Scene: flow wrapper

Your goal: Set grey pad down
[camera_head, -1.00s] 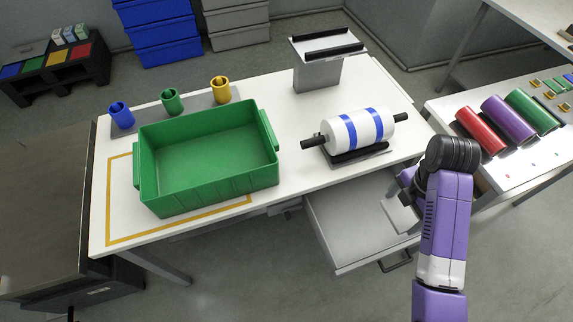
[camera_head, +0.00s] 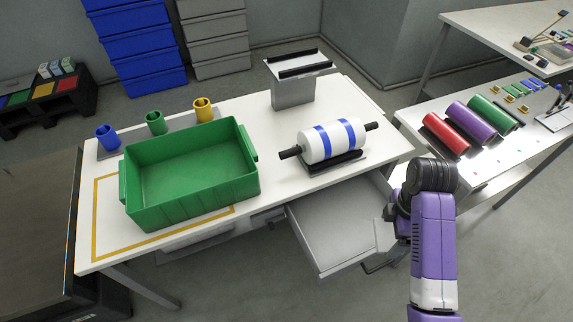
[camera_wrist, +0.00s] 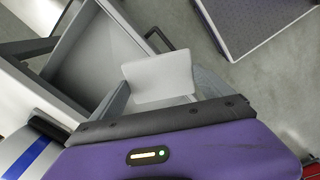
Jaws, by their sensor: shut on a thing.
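The grey pad (camera_wrist: 160,78) is a thin, pale, rounded plate in the wrist view. My gripper (camera_wrist: 163,98) is shut on its near edge, and the pad sticks out beyond the fingers. In the head view my gripper (camera_head: 394,214) is at the right side of the open drawer, and the pad (camera_head: 385,236) shows only as a small pale piece beside it. The pad's gap above the drawer cannot be told. The pulled-out drawer (camera_head: 335,238) looks empty; its inside also shows in the wrist view (camera_wrist: 95,60).
The white table (camera_head: 262,118) carries a green bin (camera_head: 190,180), a white roll with blue bands (camera_head: 332,141) on a dark stand, a grey stand (camera_head: 293,90) and several coloured cups. A side table (camera_head: 480,165) at right holds coloured rolls. Floor is clear in front.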

